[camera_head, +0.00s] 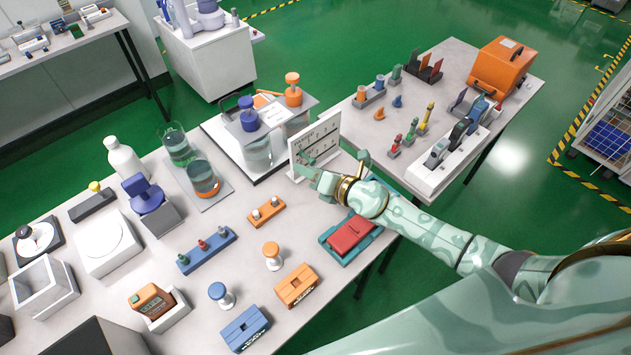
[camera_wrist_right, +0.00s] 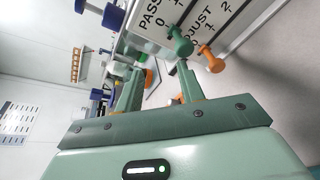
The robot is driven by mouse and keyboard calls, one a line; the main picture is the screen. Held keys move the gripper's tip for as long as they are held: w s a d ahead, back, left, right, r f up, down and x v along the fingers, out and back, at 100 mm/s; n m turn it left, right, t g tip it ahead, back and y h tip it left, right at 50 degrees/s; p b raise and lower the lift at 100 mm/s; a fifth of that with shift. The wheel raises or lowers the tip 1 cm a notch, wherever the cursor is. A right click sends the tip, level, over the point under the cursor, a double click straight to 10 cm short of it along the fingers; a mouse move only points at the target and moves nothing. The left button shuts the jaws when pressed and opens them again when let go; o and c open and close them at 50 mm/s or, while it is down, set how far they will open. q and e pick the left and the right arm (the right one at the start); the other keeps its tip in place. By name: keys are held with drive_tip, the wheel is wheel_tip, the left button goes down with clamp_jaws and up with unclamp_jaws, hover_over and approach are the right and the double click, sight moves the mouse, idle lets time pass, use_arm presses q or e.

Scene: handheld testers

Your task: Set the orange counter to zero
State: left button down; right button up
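A white board (camera_head: 328,128) stands on the table in the head view, with rows of numbers. The wrist view shows it close up (camera_wrist_right: 160,10), tilted, with a PASS row and an ADJUST row. An orange peg-shaped counter (camera_wrist_right: 211,60) sticks out at the ADJUST row; a green one (camera_wrist_right: 180,43) sticks out at the PASS row. My right gripper (camera_head: 310,172) is in front of the board. In the wrist view its fingers (camera_wrist_right: 160,76) are apart, with no counter held between them. The orange counter lies beyond the right-hand finger. My left gripper is not in view.
A red case on a teal tray (camera_head: 350,234) lies below my right forearm. A wooden block with white pegs (camera_head: 265,213) is left of the gripper. A second table (camera_head: 455,65) stands at right.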

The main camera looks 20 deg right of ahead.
drive_tip(key=s+a+r+p, duration=0.3)
drive_tip(key=s+r+p, duration=0.1)
drive_tip(key=s, duration=0.5)
drive_tip(key=shift+r+p, duration=0.25)
drive_tip(key=shift+p, duration=0.5)
drive_tip(key=shift+a, duration=0.1)
